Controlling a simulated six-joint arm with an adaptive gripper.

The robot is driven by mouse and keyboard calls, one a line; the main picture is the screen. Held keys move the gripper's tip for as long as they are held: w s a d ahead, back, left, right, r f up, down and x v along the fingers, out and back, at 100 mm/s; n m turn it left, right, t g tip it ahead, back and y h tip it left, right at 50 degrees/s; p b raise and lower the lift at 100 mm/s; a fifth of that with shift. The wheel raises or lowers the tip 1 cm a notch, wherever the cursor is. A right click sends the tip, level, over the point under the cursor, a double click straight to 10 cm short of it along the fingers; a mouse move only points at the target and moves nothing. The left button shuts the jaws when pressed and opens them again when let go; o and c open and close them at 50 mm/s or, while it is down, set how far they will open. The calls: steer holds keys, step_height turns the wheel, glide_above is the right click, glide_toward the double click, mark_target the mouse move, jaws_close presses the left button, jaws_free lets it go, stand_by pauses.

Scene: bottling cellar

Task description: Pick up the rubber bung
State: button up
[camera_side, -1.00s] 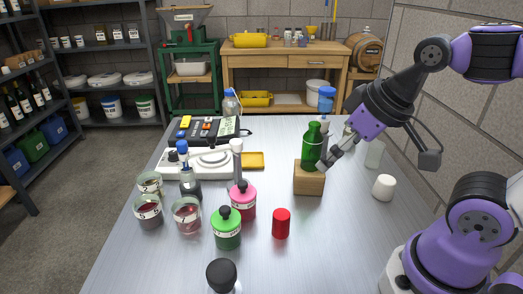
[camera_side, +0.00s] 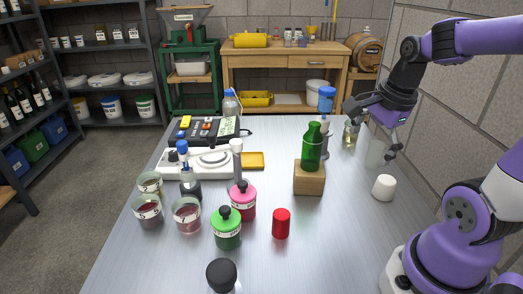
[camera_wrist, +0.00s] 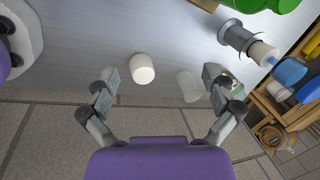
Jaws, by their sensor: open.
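The rubber bung looks to be the short white, slightly tapered plug (camera_side: 384,187) standing on the right side of the steel table. It also shows in the wrist view (camera_wrist: 142,68), upper centre, between the lines of the two fingers. My gripper (camera_side: 374,134) is above the table's right side, behind and above the white plug in the side view. In the wrist view my gripper (camera_wrist: 161,80) has its fingers spread wide with nothing held between them. The plug stands apart from both fingers.
A translucent frosted cylinder (camera_side: 375,153) stands close behind the plug, near my fingers. A green bottle (camera_side: 312,150) stands on a wooden block (camera_side: 309,186) to the left. A red cylinder (camera_side: 281,223) stands further forward.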

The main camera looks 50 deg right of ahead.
mark_target(388, 180)
steer(key=s+d+f+m, duration=0.1)
steer(key=d+m, duration=0.1)
steer(key=m, duration=0.2)
steer(key=s+d+f+m+g, duration=0.1)
steer(key=s+d+m, duration=0.1)
steer(key=m, duration=0.3)
steer(key=s+d+f+m, duration=0.1)
steer(key=d+m, duration=0.2)
steer(key=m, duration=0.2)
steer(key=shift+s+y, duration=0.3)
steer(key=shift+y, duration=0.1)
steer(key=shift+s+d+f+m, duration=0.15)
steer(key=shift+d+m, duration=0.1)
steer(key=shift+m, duration=0.55)
steer(key=f, duration=0.4)
steer(key=shift+w+d+f, duration=0.1)
steer(key=shift+w+f, duration=0.1)
steer(key=shift+f, duration=0.15)
steer(key=shift+w+d+f, duration=0.1)
steer(key=shift+w+f, duration=0.1)
steer(key=shift+f, duration=1.2)
steer(key=shift+w+d+f, duration=0.1)
steer(key=shift+w+f, duration=0.05)
steer(key=shift+f, duration=1.2)
steer(key=c, duration=1.3)
